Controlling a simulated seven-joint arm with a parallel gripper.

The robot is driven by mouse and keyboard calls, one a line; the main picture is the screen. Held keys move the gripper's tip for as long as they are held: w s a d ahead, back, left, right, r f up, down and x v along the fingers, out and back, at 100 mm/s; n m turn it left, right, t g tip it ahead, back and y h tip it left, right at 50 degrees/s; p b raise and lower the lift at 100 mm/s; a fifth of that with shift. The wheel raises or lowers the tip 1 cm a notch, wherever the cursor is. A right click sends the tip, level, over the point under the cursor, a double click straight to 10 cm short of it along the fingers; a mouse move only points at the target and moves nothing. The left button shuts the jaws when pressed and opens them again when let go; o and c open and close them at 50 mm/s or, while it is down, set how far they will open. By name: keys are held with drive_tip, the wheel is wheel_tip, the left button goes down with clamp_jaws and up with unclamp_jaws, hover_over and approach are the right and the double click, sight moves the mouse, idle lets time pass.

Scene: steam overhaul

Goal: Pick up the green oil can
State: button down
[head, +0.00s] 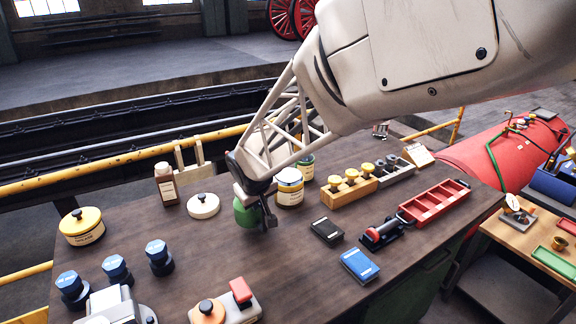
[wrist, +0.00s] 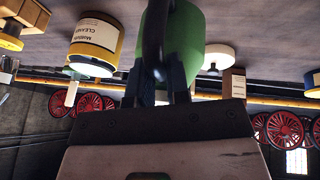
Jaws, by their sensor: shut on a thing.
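The green oil can (head: 246,213) is at the middle of the dark workbench (head: 300,250) in the head view. My gripper (head: 262,209) comes down on it from above and is shut on it. In the wrist view the green can (wrist: 183,40) fills the top middle, with a dark curved part in front of it, between the fingers of my gripper (wrist: 165,85). I cannot tell whether the can touches the bench. Part of it is hidden by my gripper.
A yellow-and-white tin (head: 289,190) stands just right of the can. A black box (head: 326,231) and a blue box (head: 358,266) lie front right. Bare bench lies in front.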

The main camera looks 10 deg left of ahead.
sight(263, 210)
drive_tip(key=shift+s+d+r, duration=0.1)
drive_tip(key=shift+s+d, duration=0.5)
drive_tip(key=shift+s, duration=0.2)
drive_tip(key=shift+s+d+r, duration=0.1)
drive_tip(key=shift+s+d, duration=0.45)
drive_tip(key=shift+s, duration=0.2)
drive_tip(key=shift+d, duration=0.1)
